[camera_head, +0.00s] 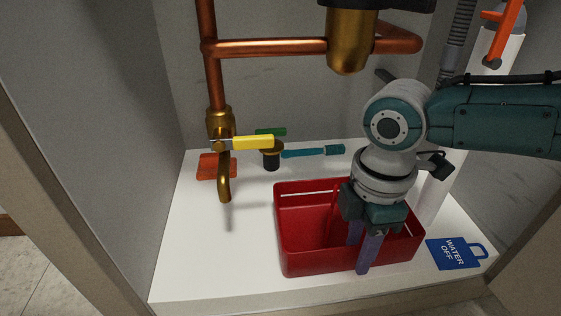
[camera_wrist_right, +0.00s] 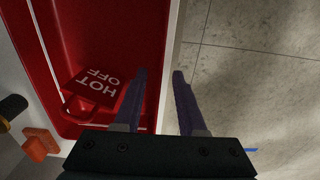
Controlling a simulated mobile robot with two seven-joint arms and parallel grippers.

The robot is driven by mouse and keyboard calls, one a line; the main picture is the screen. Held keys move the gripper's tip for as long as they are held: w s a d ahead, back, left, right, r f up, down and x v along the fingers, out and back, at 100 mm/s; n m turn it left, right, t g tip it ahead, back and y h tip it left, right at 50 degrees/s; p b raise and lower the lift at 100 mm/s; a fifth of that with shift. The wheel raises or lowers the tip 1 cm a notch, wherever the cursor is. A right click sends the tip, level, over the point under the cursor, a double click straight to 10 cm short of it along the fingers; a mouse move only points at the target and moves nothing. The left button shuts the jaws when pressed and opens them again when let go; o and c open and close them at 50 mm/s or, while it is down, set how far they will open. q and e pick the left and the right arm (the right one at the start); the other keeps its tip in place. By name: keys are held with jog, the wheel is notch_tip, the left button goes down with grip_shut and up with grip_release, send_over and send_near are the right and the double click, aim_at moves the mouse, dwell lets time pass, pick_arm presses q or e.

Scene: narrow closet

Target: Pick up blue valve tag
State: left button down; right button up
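The blue valve tag (camera_head: 455,253), lettered "WATER OFF" with a loop handle, lies flat on the white shelf floor at the front right, beside the red bin. A sliver of blue (camera_wrist_right: 250,150) at the right of the wrist view may be its edge; I cannot tell. My right gripper (camera_head: 362,254) points down at the bin's front right, left of the tag and apart from it. In the wrist view its two purple fingers (camera_wrist_right: 159,74) are spread with nothing held, one on each side of the bin's rim as seen. My left gripper is out of view.
The red bin (camera_head: 305,250) holds a red "HOT OFF" tag (camera_wrist_right: 98,85). Behind it are a teal-handled tool (camera_head: 313,152), an orange-red piece (camera_head: 215,167) and a brass valve with a yellow lever (camera_head: 253,142). Copper pipes (camera_head: 265,47) and side walls confine the space.

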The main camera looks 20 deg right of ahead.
jog(key=shift+c, duration=0.3)
grip_shut()
dwell(1.0)
